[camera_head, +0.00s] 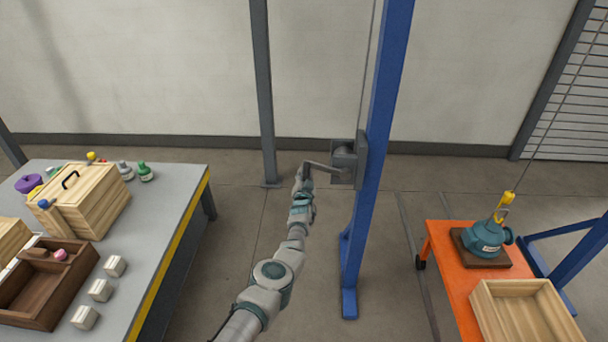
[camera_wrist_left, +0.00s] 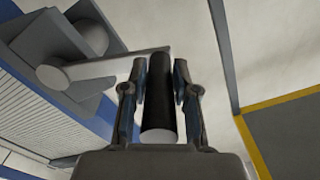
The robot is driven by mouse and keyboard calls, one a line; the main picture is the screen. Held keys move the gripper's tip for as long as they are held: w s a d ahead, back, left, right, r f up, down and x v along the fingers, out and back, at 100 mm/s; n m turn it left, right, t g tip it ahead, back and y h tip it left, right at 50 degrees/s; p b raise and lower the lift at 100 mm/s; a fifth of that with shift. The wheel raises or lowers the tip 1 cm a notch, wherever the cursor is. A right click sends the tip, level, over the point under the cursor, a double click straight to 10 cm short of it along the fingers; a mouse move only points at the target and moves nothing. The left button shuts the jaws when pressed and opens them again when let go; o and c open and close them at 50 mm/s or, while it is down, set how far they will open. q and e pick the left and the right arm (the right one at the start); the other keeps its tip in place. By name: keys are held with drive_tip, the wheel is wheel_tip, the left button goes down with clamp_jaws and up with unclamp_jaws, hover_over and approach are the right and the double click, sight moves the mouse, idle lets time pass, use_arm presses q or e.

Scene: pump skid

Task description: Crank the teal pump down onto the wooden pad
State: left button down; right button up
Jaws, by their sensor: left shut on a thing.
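The teal pump (camera_head: 487,238) hangs from a yellow hook (camera_head: 503,205) on a thin cable at the right. It is directly over the dark wooden pad (camera_head: 486,263) on the orange cart; I cannot tell whether it touches the pad. The grey winch (camera_head: 345,160) is fixed to the blue post, with its crank arm (camera_head: 321,167) pointing left. My left gripper (camera_head: 304,174) is at the crank's end. In the left wrist view its fingers (camera_wrist_left: 160,95) are shut around the black crank handle (camera_wrist_left: 158,118). My right gripper is out of view.
An orange cart (camera_head: 450,270) carries the pad and an open wooden crate (camera_head: 525,312). A grey table (camera_head: 180,185) at the left holds a lidded wooden box (camera_head: 88,200), a brown tray (camera_head: 40,290), bottles and several white blocks. The floor between table and post is clear.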

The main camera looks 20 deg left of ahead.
use_arm(q)
drive_tip(key=shift+d, duration=0.25)
drive_tip(key=c, duration=0.9)
unclamp_jaws()
drive_tip(key=shift+w, duration=0.1)
drive_tip(key=shift+r, duration=0.1)
wheel_tip(320, 180, up, 5)
drive_tip(key=shift+r, duration=0.1)
drive_tip(key=shift+a+r, duration=0.2)
drive_tip(key=shift+r, duration=0.35)
drive_tip(key=shift+w+d+r, duration=0.1)
drive_tip(key=shift+d+r, duration=0.15)
drive_tip(key=shift+r, duration=0.3)
drive_tip(key=shift+a+r, duration=0.15)
drive_tip(key=shift+r, duration=1)
